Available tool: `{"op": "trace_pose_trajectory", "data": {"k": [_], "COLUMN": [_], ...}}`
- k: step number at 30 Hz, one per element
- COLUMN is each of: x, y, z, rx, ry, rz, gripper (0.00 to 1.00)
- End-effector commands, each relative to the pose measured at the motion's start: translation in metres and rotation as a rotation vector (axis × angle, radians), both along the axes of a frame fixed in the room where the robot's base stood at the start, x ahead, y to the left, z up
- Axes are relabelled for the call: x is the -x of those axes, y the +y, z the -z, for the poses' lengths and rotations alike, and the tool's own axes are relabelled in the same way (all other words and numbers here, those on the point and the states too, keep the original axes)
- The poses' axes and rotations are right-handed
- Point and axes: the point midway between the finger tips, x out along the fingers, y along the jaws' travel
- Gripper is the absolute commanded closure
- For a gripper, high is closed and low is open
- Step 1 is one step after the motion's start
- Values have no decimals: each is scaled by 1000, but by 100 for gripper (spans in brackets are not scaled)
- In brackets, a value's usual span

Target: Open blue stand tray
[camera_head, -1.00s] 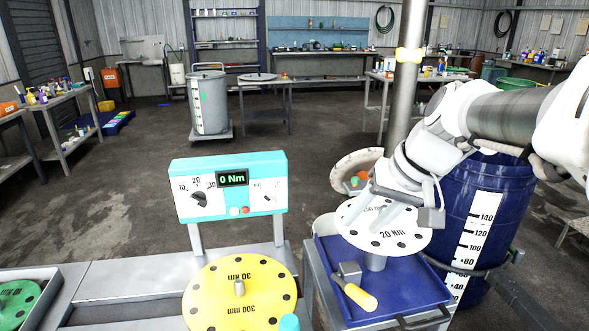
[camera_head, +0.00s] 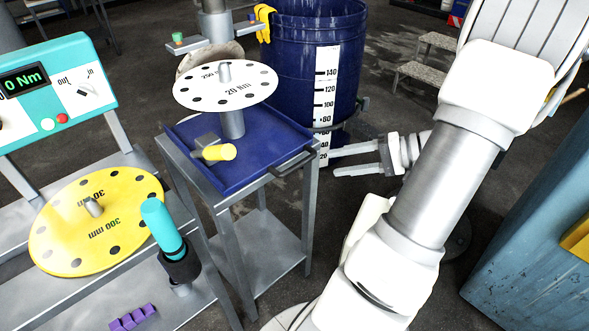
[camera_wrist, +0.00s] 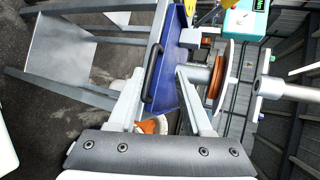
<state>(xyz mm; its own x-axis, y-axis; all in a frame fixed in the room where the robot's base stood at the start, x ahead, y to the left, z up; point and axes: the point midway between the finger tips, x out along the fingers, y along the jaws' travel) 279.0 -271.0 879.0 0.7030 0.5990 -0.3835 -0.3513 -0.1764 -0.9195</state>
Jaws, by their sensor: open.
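The blue tray (camera_head: 247,165) sits on top of a grey metal stand (camera_head: 262,240). A dark bar handle (camera_head: 293,163) is on its right side. My gripper (camera_head: 332,161) is open and empty, just right of the handle, with its fingers pointing at it across a small gap. In the wrist view the handle (camera_wrist: 152,72) appears between the fingertips of my gripper (camera_wrist: 160,74), with the blue tray edge (camera_wrist: 170,60) behind. A white disc (camera_head: 225,89) on a post and a yellow-handled tool (camera_head: 215,152) are on the tray.
A blue drum (camera_head: 283,70) with a scale stands behind the tray. A yellow disc (camera_head: 90,222) and a teal-capped tool (camera_head: 162,228) are on the bench at left. A teal cabinet (camera_head: 535,235) stands at right. Floor shows between the stand and my arm.

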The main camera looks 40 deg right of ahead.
Motion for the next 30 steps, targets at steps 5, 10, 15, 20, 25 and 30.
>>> {"op": "trace_pose_trajectory", "data": {"k": [5,10,15,20,25,30], "x": [32,45,36,11,-22,-54], "y": [-31,-43,-39,-25,-8,9], "z": [28,35,37,44,52,59], "rx": [-82,-104,-106,-106,-106,-106], "ry": [-116,-170,-178,-177,-176,-175], "rz": [154,218,222,220,219,218], "gripper": [50,50,50,50,50,50]}}
